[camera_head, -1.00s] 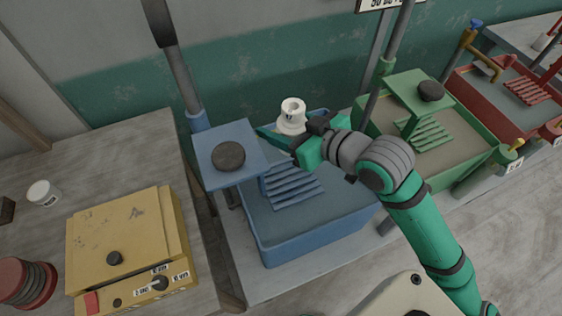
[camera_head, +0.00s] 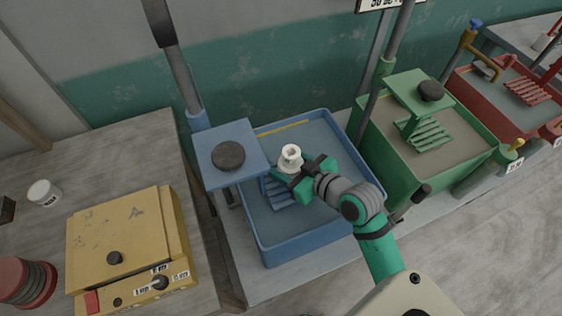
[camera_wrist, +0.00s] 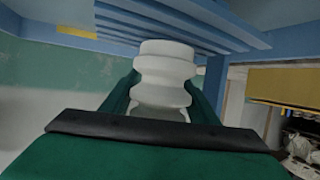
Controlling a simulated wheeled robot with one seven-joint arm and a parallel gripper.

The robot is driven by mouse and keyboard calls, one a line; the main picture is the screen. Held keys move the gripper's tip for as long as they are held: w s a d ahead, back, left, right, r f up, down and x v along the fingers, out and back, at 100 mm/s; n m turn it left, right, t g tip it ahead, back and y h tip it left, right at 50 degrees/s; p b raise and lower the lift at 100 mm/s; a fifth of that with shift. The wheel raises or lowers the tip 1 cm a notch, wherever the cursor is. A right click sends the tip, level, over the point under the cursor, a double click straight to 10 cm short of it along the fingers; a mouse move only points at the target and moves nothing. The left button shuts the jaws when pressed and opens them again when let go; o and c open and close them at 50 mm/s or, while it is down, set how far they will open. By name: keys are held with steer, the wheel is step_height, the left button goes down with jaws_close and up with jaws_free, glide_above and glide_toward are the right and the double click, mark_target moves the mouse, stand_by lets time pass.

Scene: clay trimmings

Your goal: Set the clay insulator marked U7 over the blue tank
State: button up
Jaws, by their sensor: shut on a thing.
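A white ribbed clay insulator (camera_head: 291,156) is held in my gripper (camera_head: 293,178), with its open end up in the head view. My gripper is shut on it, and the insulator (camera_wrist: 163,75) also fills the middle of the wrist view between the green fingers. No U7 mark can be read on it. The blue tank (camera_head: 310,240) lies below my gripper, which is over its inside, near the blue slatted rack (camera_head: 279,195). In the wrist view the blue slats (camera_wrist: 190,22) show close behind the insulator. I cannot tell whether they touch.
A blue platform with a black knob (camera_head: 228,156) stands just left of my gripper. A green tank (camera_head: 450,160) and a red tank (camera_head: 510,95) are to the right. A yellow box (camera_head: 125,235) and a white jar (camera_head: 44,192) are on the left table.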

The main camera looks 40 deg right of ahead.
steer(key=shift+f, duration=0.3)
steer(key=o, duration=1.5)
steer(key=shift+f, duration=0.1)
steer(key=v, duration=1.2)
